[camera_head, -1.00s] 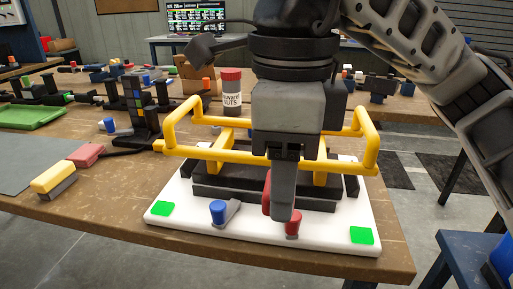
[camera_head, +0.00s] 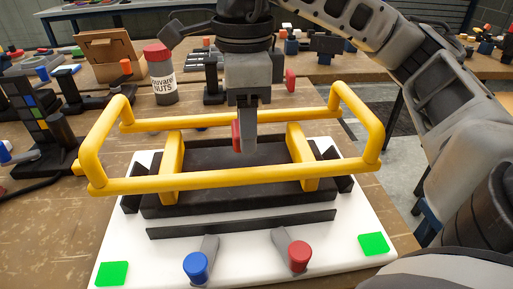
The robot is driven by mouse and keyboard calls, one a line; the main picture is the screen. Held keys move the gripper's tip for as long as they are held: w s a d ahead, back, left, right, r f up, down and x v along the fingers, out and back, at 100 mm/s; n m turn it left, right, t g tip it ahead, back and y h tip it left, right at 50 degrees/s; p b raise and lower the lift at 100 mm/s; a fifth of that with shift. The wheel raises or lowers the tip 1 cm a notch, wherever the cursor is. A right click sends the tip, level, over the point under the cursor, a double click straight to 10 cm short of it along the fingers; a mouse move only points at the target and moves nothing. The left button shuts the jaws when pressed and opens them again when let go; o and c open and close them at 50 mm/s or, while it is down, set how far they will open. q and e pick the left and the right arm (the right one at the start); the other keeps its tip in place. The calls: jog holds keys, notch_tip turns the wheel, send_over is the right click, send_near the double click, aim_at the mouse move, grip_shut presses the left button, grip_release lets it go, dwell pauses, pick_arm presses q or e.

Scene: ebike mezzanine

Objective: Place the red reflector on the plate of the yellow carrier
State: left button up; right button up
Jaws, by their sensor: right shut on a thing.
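The red reflector (camera_head: 236,134) is held in my right gripper (camera_head: 244,145), its edge showing left of the finger; the rest is hidden. The gripper points down over the middle of the yellow carrier (camera_head: 112,183), inside its rail. The carrier's black plate (camera_head: 205,158) lies below the fingertip; I cannot tell whether the reflector touches it. My left gripper is not in view.
The carrier is on a white base (camera_head: 335,245) with a blue knob (camera_head: 196,266), a red knob (camera_head: 299,256) and green pads. A nuts bottle (camera_head: 161,78) stands behind left. A dark stepped block (camera_head: 40,120) is at left.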

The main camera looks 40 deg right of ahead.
jog(key=d+f, duration=0.1)
jog(key=f, duration=0.1)
jog(key=w+d+f, duration=0.1)
jog(key=shift+w+d+f, duration=0.1)
jog(key=shift+d+f, duration=0.2)
jog(key=shift+f, duration=0.05)
jog(key=shift+w+d+f, duration=0.1)
jog(key=shift+d+f, duration=0.05)
jog(key=f, duration=0.3)
jog(key=shift+w+d+f, duration=0.1)
jog(key=shift+d, duration=0.25)
jog(key=shift+f, duration=0.35)
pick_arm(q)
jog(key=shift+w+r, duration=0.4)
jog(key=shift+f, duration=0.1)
